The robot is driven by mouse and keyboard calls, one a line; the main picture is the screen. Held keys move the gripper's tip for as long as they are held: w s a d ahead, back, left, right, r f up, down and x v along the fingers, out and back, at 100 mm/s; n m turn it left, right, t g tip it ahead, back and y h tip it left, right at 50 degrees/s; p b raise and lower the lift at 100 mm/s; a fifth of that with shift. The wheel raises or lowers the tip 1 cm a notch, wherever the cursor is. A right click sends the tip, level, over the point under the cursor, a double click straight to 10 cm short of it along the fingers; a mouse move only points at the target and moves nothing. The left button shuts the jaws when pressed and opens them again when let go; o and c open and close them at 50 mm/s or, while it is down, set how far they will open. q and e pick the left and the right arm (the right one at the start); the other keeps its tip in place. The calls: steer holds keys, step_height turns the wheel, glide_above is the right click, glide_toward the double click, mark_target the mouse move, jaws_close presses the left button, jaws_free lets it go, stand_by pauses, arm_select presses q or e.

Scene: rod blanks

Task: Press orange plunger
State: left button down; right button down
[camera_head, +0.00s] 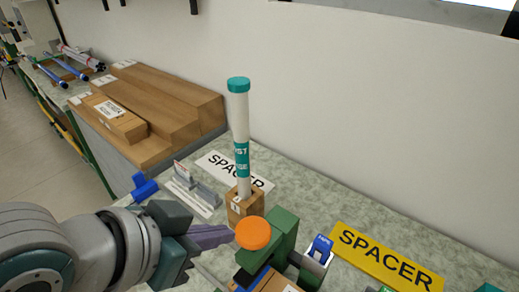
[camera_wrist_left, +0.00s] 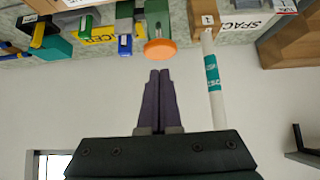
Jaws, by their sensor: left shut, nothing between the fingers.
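The orange plunger (camera_head: 253,233) is a round orange cap on a green fixture (camera_head: 283,230) at the lower middle of the head view. It also shows in the left wrist view (camera_wrist_left: 160,49), just beyond my fingertips. My left gripper (camera_head: 230,233) is shut and empty, its dark purple fingers pointing at the plunger from the left. In the left wrist view the fingertips (camera_wrist_left: 159,72) appear apart from the cap by a small gap. In the head view the tips overlap the cap's left edge, so contact is unclear there. My right gripper is not seen.
A white rod with teal bands (camera_head: 241,120) stands upright in a wooden block (camera_head: 245,206) behind the plunger. A yellow SPACER sign (camera_head: 385,256) lies to the right, a white one (camera_head: 222,168) behind. Wooden boxes (camera_head: 165,105) stand at the back left.

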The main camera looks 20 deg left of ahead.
arm_select(q)
steer(key=shift+v, duration=1)
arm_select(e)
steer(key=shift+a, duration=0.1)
